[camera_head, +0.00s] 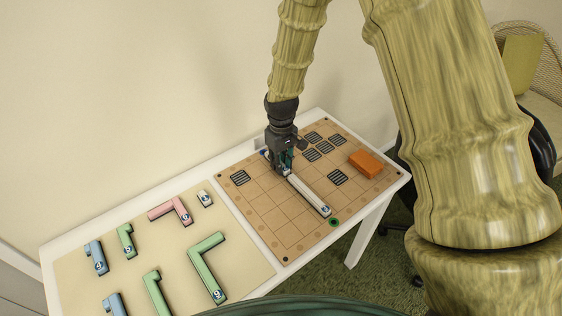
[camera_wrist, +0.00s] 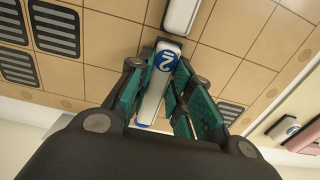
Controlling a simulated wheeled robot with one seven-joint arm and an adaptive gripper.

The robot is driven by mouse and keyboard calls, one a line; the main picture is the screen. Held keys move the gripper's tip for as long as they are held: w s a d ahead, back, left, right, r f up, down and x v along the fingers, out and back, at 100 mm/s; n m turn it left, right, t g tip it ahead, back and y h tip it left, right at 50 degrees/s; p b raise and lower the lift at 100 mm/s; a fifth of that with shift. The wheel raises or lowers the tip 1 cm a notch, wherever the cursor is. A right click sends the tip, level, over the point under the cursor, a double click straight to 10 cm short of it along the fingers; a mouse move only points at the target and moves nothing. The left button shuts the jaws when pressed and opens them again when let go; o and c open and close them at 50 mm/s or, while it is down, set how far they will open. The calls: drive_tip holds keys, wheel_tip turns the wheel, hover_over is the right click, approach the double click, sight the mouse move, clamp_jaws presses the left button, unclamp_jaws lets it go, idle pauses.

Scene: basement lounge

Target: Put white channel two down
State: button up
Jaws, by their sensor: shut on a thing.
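White channel two (camera_wrist: 152,103) is a short white bar with a blue round label marked 2. In the wrist view it lies between the teal finger pads of my gripper (camera_wrist: 168,92), which is shut on it. In the head view my gripper (camera_head: 284,166) is low over the far left part of the tan grid board (camera_head: 267,203) and mostly hides the piece. A longer white channel (camera_head: 308,194) lies on the board just in front, running toward a green ring (camera_head: 334,222). Its end also shows in the wrist view (camera_wrist: 182,14), close to the held piece. I cannot tell whether the held piece touches the board.
Dark slotted plates (camera_head: 240,178) and an orange block (camera_head: 366,164) occupy parts of the board. A beige mat (camera_head: 84,284) at the left holds blue, green and pink channels and a small white piece (camera_head: 205,198). The wall is close behind the white table.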

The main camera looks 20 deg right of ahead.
drive_tip(key=shift+f, duration=0.1)
drive_tip(key=o, duration=0.9)
wheel_tip(320, 180, up, 12)
drive_tip(key=shift+b, duration=0.35)
